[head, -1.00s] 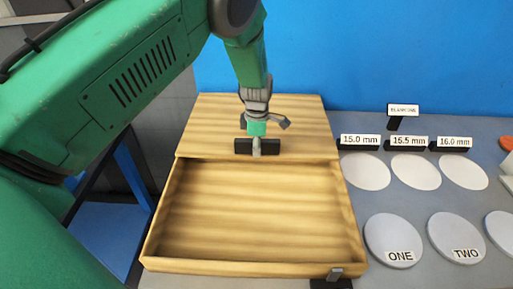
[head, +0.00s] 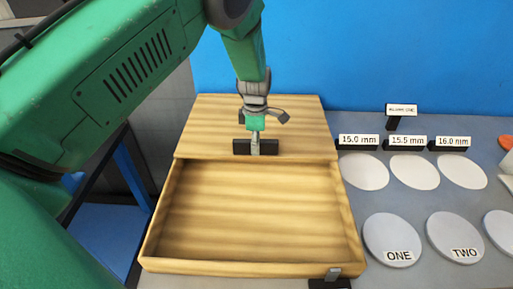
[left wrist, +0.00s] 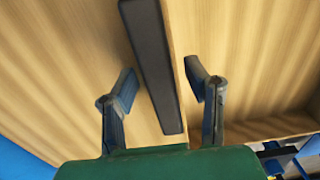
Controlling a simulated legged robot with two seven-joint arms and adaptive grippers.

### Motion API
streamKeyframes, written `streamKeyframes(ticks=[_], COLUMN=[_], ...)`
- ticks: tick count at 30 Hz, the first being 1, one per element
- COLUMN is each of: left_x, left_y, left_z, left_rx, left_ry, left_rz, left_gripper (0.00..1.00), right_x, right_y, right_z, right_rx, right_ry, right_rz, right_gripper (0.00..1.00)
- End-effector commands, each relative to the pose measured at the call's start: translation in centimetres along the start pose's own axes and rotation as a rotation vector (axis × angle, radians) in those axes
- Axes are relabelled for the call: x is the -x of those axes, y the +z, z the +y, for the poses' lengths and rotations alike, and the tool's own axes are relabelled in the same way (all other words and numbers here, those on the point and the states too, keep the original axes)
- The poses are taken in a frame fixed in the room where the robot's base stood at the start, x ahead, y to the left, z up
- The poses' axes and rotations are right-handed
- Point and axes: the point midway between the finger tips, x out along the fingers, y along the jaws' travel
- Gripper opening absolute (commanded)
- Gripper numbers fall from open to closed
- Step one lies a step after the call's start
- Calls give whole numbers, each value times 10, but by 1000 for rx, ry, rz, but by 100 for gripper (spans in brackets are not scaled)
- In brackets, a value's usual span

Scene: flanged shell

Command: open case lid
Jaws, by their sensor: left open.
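The wooden case (head: 255,267) shows its open, empty inside in the head view. The wooden lid (head: 215,120) lies behind the opening, with a black handle bar (head: 240,147) at its near edge. My left gripper (head: 256,138) is over that bar. In the left wrist view my left gripper (left wrist: 163,88) is open, with one finger on each side of the black bar (left wrist: 150,60). A gap shows between the bar and each finger, though depth is hard to judge. My right gripper is not in view.
A grey latch (head: 333,272) is at the case's front right. To the right, white discs (head: 365,171) lie by a 15.0 mm label (head: 359,141), with discs marked ONE (head: 388,235) and TWO (head: 452,232) nearer. A blue wall (head: 400,60) stands behind.

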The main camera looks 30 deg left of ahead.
Motion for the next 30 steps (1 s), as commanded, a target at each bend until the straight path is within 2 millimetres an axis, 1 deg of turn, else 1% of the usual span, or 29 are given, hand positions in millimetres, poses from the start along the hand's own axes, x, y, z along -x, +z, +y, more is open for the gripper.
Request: streamKeyframes(ticks=[1,6,9,13,18,30], left_x=[12,50,69,88,99,100], left_y=[1,1,2,2,1,1], left_z=[1,2,2,2,2,1], left_rx=[0,-1,-1,-1,0,-1], left_ry=[4,5,4,2,1,0], left_rz=[-2,-2,-1,-1,0,0], left_gripper=[42,42,42,42,42,42], right_x=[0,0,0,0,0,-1], right_y=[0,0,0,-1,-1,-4], right_z=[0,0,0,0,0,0], right_rx=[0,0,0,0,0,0], right_ry=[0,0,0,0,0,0], right_rz=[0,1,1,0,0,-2], right_gripper=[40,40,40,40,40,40])
